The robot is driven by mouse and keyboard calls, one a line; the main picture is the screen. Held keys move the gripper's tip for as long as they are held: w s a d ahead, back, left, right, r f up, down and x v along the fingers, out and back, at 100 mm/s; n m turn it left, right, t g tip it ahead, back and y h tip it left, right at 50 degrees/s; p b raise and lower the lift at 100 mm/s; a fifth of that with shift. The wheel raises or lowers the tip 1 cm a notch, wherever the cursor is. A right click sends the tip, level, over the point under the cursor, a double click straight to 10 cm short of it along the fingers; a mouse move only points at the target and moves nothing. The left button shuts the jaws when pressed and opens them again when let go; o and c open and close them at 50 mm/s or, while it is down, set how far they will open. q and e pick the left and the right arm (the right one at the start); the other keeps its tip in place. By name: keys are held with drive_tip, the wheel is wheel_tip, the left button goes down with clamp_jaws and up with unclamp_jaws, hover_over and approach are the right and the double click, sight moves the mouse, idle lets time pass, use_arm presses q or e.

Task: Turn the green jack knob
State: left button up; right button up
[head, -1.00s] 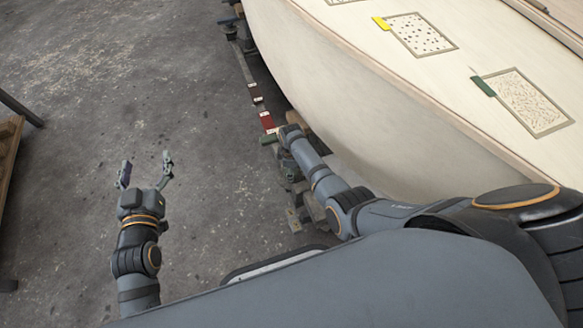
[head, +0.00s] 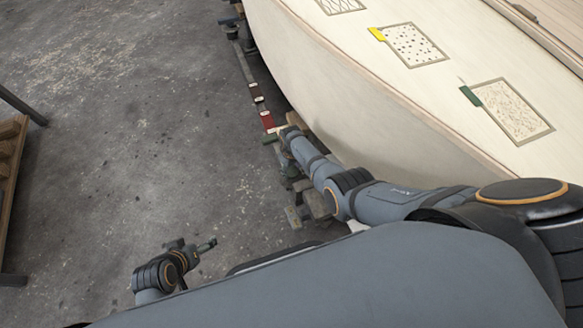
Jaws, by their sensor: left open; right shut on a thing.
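The green jack knob (head: 271,139) is a small dark green piece low beside the hull, mostly covered by my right gripper. My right gripper (head: 284,133) reaches down along the hull's side and is shut on the knob; its fingers are small and partly hidden by my own wrist. My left gripper (head: 206,245) is at the lower left, over the bare floor, far from the knob. It is open and empty, turned so that its fingers point right and look narrow.
The pale plywood hull (head: 370,110) fills the upper right, close beside my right arm. Hatch panels with a yellow tag (head: 376,34) and a green tag (head: 471,95) lie on it. A wooden rack (head: 10,165) stands at the left edge. The concrete floor between is clear.

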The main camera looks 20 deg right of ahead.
sight(291, 170)
drive_tip(key=m, duration=0.6)
drive_tip(key=shift+p, duration=0.3)
drive_tip(key=shift+m, duration=0.3)
drive_tip(key=o, duration=0.9)
wheel_tip(291, 170, up, 12)
drive_tip(key=shift+f, duration=0.1)
idle(0.4)
